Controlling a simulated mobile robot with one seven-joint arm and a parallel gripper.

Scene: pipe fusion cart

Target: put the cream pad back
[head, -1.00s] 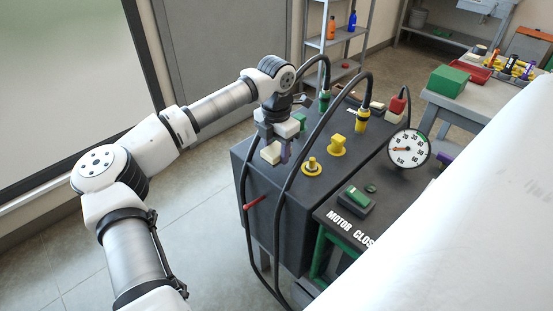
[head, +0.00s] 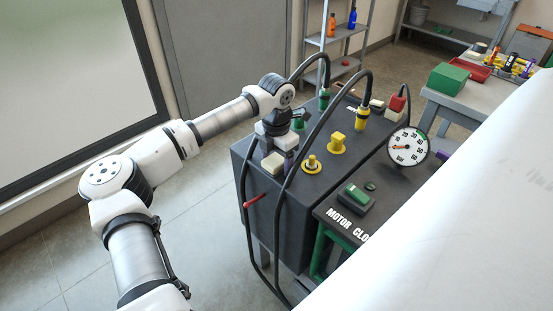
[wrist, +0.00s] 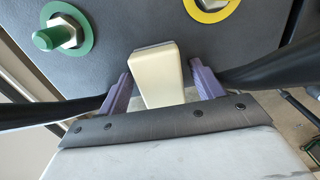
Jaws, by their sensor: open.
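The cream pad (head: 271,163) is at the near left corner of the dark cart's top (head: 310,185). In the wrist view the pad (wrist: 157,80) is a pale block between the two purple fingers of my gripper (wrist: 160,72). A gap shows on each side of it, so the fingers are open and apart from it. In the head view my gripper (head: 281,156) is low over the same corner. The pad's underside is hidden, so I cannot tell exactly how it is seated.
Black cables (head: 295,160) arch close to my gripper. A green fitting (wrist: 62,34) and a yellow-ringed fitting (wrist: 208,5) are beside the pad. A yellow knob (head: 311,164), a red handle (head: 254,202) and a gauge (head: 408,146) are nearby. Open floor lies left of the cart.

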